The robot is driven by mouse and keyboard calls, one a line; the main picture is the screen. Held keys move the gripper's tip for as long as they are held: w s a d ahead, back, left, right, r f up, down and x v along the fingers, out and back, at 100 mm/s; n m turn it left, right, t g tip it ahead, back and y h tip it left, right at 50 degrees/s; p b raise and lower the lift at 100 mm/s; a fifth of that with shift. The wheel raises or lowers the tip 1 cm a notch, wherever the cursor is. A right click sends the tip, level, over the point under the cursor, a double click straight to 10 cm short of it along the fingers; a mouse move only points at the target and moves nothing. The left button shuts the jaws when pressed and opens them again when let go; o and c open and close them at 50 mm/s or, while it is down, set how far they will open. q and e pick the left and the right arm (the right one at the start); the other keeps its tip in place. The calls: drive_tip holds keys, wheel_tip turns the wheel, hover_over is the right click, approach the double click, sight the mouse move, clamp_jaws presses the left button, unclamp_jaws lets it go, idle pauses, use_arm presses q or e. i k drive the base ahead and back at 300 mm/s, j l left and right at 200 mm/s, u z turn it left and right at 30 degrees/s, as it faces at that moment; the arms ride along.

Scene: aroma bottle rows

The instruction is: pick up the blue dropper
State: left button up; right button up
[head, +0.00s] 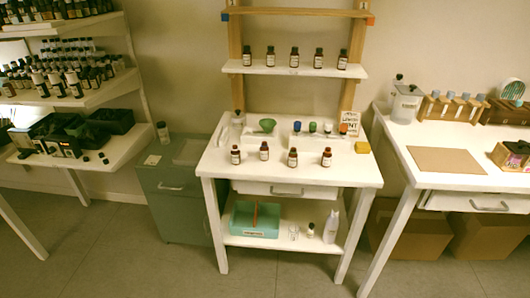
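What looks like the blue dropper (312,127) stands near the back of the white table in the middle, in a short row. Neither of my grippers is in view.
Several brown bottles (292,157) stand along the front of the white table (220,164). A green funnel (267,125) is left of the droppers; a white card (349,123) and yellow block (362,147) are right. A shelf (235,67) with bottles hangs above.

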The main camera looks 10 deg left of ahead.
sight(297, 127)
drive_tip(key=i+j, duration=0.25)
drive_tip(key=j, duration=0.15)
drive_tip(key=i+j, duration=0.25)
drive_tip(key=i+j+z, duration=0.1)
drive_tip(key=i+j, duration=0.15)
drive_tip(key=j, duration=0.25)
drive_tip(key=i+j, duration=0.2)
drive_tip(key=j, duration=0.15)
